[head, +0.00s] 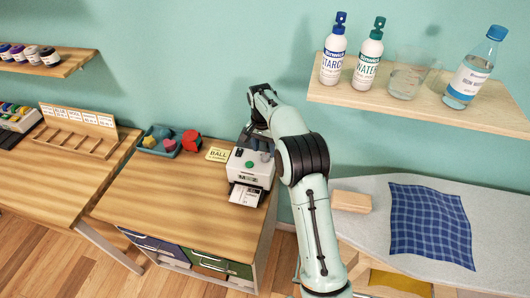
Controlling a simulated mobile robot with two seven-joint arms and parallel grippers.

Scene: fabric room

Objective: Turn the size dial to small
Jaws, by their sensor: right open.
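A small white label machine (241,168) stands on the right end of the wooden cabinet top. It has a small round dark green part (250,165) on its upper face and a small marked panel (248,178) on its front. A printed white label (245,195) hangs out of its front. The size dial cannot be told apart for certain at this scale. My right gripper (250,136) is open, pointing down at the back of the machine's top. Its fingertips are small and partly hidden, so I cannot tell whether they touch anything. My left gripper is out of view.
A shelf (420,108) with bottles and a glass overhangs at right. Blue checked cloth (430,225) lies on a grey board. The cabinet top's front is clear.

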